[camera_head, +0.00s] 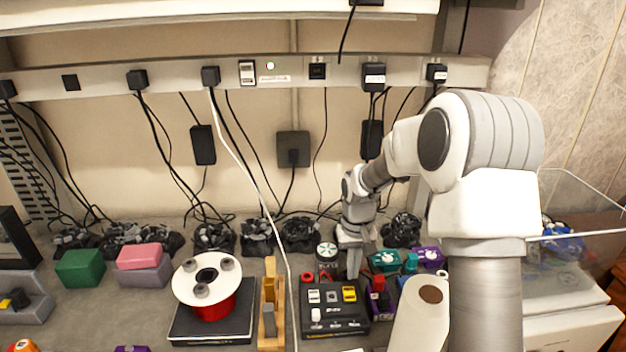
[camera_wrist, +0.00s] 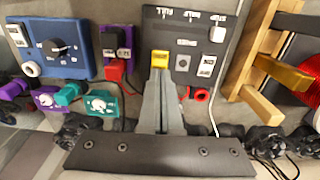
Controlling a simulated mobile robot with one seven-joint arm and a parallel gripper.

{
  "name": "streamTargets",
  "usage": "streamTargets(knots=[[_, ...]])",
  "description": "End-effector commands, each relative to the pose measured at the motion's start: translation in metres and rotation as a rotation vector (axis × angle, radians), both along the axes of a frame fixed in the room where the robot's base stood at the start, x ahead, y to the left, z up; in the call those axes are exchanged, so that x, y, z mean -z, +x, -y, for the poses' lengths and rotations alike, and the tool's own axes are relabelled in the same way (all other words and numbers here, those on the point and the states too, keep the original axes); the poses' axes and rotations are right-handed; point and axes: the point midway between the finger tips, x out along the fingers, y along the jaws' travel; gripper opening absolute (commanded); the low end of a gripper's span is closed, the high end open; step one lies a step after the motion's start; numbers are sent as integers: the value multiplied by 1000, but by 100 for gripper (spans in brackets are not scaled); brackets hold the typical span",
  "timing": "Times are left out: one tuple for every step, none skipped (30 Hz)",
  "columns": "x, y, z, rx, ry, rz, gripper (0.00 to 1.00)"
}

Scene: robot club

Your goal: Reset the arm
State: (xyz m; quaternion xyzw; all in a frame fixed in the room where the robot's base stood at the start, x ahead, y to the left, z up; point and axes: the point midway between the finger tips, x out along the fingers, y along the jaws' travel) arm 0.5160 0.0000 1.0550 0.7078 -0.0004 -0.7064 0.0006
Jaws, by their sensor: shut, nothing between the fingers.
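My gripper (camera_head: 353,262) is above the back of the bench in the head view, reached out in front of me and pointing down. In the wrist view my gripper (camera_wrist: 161,84) has its two grey fingers together, with nothing between them. The fingertips overlap a yellow switch (camera_wrist: 160,59) on a dark control box (camera_wrist: 186,22) in that view; I cannot tell whether they touch it. The same control box (camera_head: 318,325) stands on the bench in the head view, with the yellow switch (camera_head: 349,294) at its upper right.
A red spool with a white flange (camera_head: 207,278) sits on a black base left of a wooden stand (camera_head: 270,305). Green (camera_head: 80,268) and pink (camera_head: 139,256) blocks lie further left. Cables and black bundles (camera_head: 301,235) line the wall. A purple box (camera_head: 428,257) stands right of my gripper.

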Motion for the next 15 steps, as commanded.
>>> streamTargets(knots=[[-7, -1, 0, -2, -3, 8, 0], [-11, -3, 0, -2, -6, 14, 0], [-20, -6, 0, -4, -11, 23, 0], [-27, -9, 1, -6, -15, 31, 0], [-36, -12, 1, -7, -19, 41, 0], [-48, -18, 1, -9, -26, 54, 0], [-57, -23, 2, -10, -31, 66, 0], [-66, -28, 2, -12, -35, 77, 0], [-79, -35, 2, -12, -40, 93, 0], [-88, -40, 2, -13, -44, 105, 0], [-96, -46, 3, -12, -48, 116, 0], [-106, -54, 3, -12, -53, 130, 0], [-114, -60, 3, -13, -56, 142, 0], [-122, -67, 3, -13, -58, 153, 0], [-131, -75, 3, -13, -61, 169, 0]])
